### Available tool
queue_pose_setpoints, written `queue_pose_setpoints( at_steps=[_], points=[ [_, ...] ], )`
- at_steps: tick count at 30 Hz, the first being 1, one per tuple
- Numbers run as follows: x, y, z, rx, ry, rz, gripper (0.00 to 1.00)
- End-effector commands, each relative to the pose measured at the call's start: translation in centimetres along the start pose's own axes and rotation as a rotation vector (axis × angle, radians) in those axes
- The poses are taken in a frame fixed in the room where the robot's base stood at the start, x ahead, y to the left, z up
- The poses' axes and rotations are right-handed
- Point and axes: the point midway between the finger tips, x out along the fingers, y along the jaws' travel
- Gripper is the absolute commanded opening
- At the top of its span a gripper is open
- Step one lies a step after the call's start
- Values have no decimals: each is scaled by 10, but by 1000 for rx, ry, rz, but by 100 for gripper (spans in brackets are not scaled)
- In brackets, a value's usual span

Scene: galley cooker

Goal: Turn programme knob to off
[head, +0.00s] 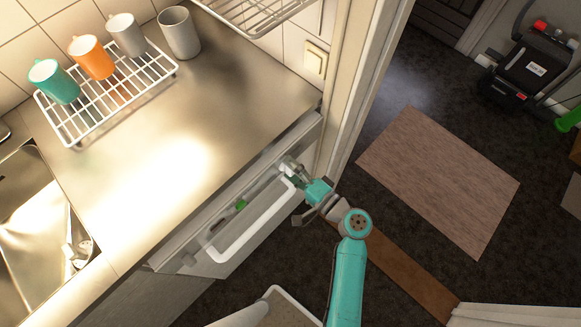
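The front panel (216,225) of a built-in appliance runs below the steel worktop, with a white bar handle (255,232) along it. My gripper (292,170) is at the right end of this panel, close to the worktop edge. A pale, knob-like part (286,166) shows at its fingertips, but I cannot tell whether it is the programme knob or whether the fingers touch it. The fingers are too small to show whether they are open or shut. A small green part (241,205) and a small grey knob-like part (188,260) sit further left. No knob marking is readable.
A white wire rack (75,128) with several mugs stands on the worktop (190,110), left of a lone grey mug (179,33). A sink (35,230) is at left. A door frame (358,85) stands close right of my gripper. A mat (440,180) lies beyond.

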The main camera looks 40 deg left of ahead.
Motion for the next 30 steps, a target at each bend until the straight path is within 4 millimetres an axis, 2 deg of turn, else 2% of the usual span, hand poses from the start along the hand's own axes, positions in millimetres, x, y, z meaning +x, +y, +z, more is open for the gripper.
queue_pose_setpoints(
  at_steps=[8, 21, 30],
  points=[
    [-8, 0, 0, 1, 1, 0, 85],
    [-85, 1, -1, 1, 6, 1, 85],
    [-116, 0, -1, 0, 3, 0, 85]
  ],
)
